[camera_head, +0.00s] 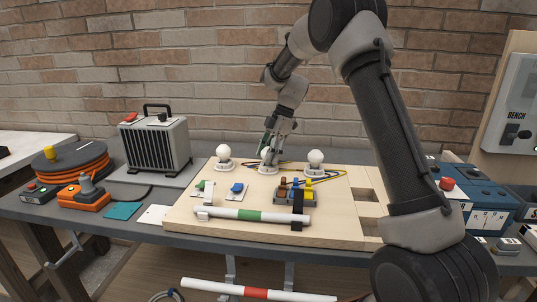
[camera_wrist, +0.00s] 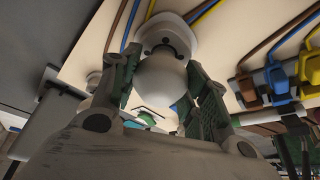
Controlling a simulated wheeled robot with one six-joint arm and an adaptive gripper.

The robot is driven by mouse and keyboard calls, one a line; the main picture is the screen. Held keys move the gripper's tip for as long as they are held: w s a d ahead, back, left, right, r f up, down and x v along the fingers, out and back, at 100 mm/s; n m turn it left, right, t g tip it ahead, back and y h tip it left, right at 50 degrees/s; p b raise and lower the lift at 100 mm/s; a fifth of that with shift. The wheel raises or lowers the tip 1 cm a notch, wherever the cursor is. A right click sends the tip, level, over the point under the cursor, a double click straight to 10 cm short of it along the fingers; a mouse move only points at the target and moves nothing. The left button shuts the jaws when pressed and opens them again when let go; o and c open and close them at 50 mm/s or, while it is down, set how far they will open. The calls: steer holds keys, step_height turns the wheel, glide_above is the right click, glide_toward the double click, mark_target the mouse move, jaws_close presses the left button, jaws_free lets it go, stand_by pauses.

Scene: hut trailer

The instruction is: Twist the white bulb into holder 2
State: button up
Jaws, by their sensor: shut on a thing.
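A white bulb (camera_head: 267,154) is at the middle of three round white holders on the pale wooden board (camera_head: 330,232). My gripper (camera_head: 271,146) reaches down over it from above, its fingers on either side. In the wrist view the bulb (camera_wrist: 161,80) sits between the two green-padded fingers of my gripper (camera_wrist: 163,85), which is shut on it. The middle holder (camera_wrist: 167,32) shows directly behind the bulb, and the bulb lines up with it. I cannot tell how deep the bulb's base sits. No holder number is readable.
White bulbs stand in the left holder (camera_head: 223,153) and right holder (camera_head: 315,159), close on both sides. Coloured wires and a terminal block (camera_head: 294,194) lie in front. A white-and-green tube (camera_head: 250,215) lies along the board's front. A heater-like box (camera_head: 156,143) stands left.

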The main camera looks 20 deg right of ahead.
steer(key=o, duration=0.8)
steer(key=shift+o, duration=0.2)
steer(key=s+v, duration=0.1)
steer(key=v, duration=1.1)
steer(key=s+d+f+m+h, duration=0.2)
steer(key=s+d+f+m, duration=0.2)
steer(key=s+m, duration=0.55)
steer(key=s+d+r+m+t+h, duration=0.1)
steer(key=s+d+r+m, duration=0.1)
steer(key=s, duration=0.7)
steer(key=s+d+r+m+t, duration=0.2)
steer(key=s+m, duration=0.3)
steer(key=s, duration=0.5)
steer(key=s+d+r+m+t+h, duration=0.1)
steer(key=s+d+r+m+t, duration=0.1)
steer(key=s, duration=0.8)
steer(key=shift+s+r+m+h, duration=0.15)
steer(key=shift+r+m+h, duration=0.15)
steer(key=shift+m, duration=0.55)
